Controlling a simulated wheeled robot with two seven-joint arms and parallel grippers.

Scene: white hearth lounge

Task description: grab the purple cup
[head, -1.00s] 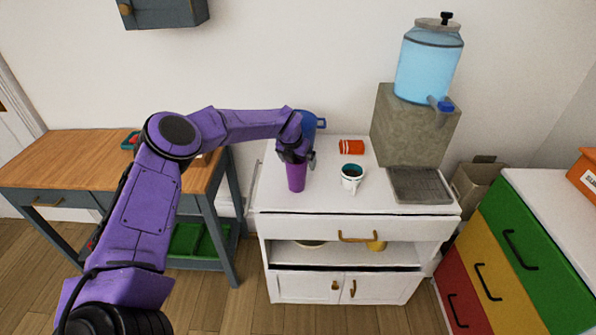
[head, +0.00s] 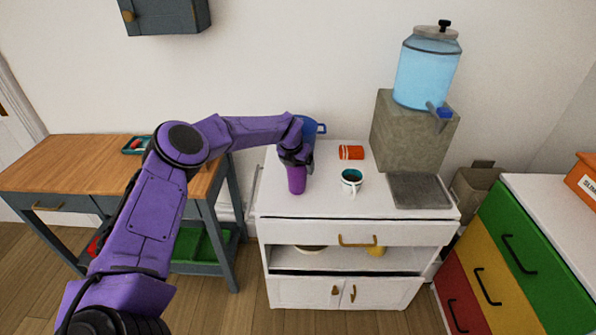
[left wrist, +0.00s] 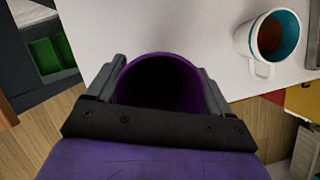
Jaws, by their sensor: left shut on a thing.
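The purple cup (head: 296,182) stands upright near the left side of the white cabinet top (head: 276,202). My left gripper (head: 296,162) comes down from above and is shut on the cup's upper part. In the left wrist view the cup (left wrist: 162,68) shows its dark open mouth between the two fingers of my left gripper (left wrist: 158,86), one on each side. I cannot tell whether the cup's base touches the cabinet top. My right gripper is not in view.
A white mug (head: 351,180) with a teal inside stands to the right of the purple cup. A water dispenser (head: 418,130) stands at the right.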

